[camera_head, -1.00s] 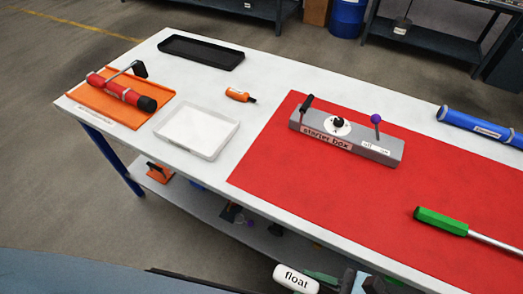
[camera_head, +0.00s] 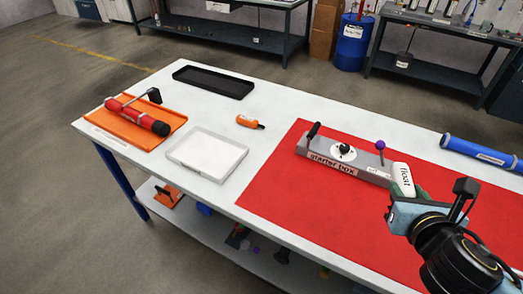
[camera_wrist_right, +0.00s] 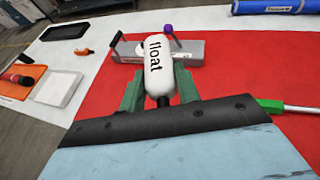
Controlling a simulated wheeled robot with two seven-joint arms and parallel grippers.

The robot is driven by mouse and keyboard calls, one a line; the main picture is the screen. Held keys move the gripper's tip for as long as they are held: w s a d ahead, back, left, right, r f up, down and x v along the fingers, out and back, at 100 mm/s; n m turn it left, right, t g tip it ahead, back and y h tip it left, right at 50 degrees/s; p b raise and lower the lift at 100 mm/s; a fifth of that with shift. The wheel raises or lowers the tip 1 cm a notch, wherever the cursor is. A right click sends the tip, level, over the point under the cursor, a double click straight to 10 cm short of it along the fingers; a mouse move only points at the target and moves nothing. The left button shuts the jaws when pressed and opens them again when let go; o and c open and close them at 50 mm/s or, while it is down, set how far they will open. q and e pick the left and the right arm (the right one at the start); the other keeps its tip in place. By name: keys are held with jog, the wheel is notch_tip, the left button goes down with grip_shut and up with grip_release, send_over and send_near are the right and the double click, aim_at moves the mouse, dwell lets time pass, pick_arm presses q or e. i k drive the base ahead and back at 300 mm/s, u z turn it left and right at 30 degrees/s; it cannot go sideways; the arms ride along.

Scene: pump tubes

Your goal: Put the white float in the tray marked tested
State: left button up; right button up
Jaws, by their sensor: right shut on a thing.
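The white float (camera_head: 402,176), a rounded capsule lettered "float", is held upright above the red mat, in front of the grey starter box's right end in the head view. My right gripper (camera_head: 409,190) is shut on it; in the right wrist view its green fingers (camera_wrist_right: 159,93) close on both sides of the float (camera_wrist_right: 158,62). A white shallow tray (camera_head: 178,160), a black tray (camera_head: 178,75) and an orange tray (camera_head: 101,137) are at the table's left part. I cannot read any "tested" marking. My left gripper is not in view.
The starter box (camera_head: 330,163) with upright levers stands on the red mat (camera_head: 270,190). A red cylinder (camera_head: 135,115) lies on the orange tray. A blue tube (camera_head: 478,153) lies at the right.

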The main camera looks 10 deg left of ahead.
aim_at(200, 151)
jog(key=u, duration=0.95)
